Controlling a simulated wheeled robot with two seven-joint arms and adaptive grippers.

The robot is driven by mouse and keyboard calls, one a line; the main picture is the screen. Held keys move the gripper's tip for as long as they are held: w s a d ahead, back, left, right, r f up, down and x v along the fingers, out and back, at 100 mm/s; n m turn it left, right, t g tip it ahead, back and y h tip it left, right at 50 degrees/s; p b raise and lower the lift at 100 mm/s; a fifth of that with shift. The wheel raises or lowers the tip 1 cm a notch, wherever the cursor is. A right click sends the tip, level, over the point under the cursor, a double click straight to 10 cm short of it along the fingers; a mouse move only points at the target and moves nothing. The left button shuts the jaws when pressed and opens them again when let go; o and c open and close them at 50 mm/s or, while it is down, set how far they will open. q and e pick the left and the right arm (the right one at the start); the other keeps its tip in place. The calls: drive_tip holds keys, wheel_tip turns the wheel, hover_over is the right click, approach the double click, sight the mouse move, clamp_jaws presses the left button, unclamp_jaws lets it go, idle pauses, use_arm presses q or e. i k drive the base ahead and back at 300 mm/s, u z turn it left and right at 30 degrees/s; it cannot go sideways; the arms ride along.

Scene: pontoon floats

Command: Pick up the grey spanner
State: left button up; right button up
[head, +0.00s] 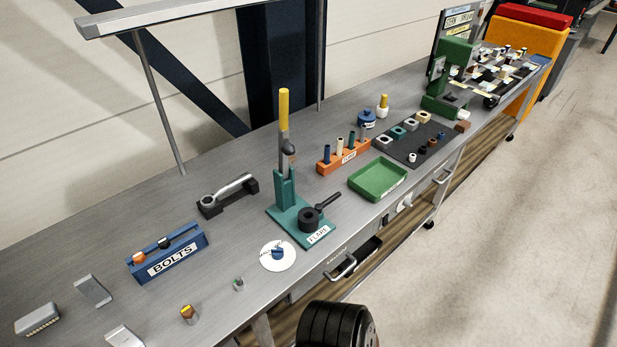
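The grey spanner (234,186) lies on a low black holder (229,203) on the left half of the metal workbench, in the head view. Its shaft slants up to the right, and a ring-shaped end shows at its lower left. The spanner's underside is hidden by the holder. Neither of my grippers shows in this view, and nothing is seen touching the spanner.
A green press stand (285,192) with a yellow-topped handle rises right of the spanner. A blue BOLTS rack (167,254) stands in front-left. An orange rack (343,153) and green tray (378,179) lie farther right. Bare bench surrounds the holder.

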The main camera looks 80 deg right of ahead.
sight(238, 181)
drive_tip(key=z, duration=2.2)
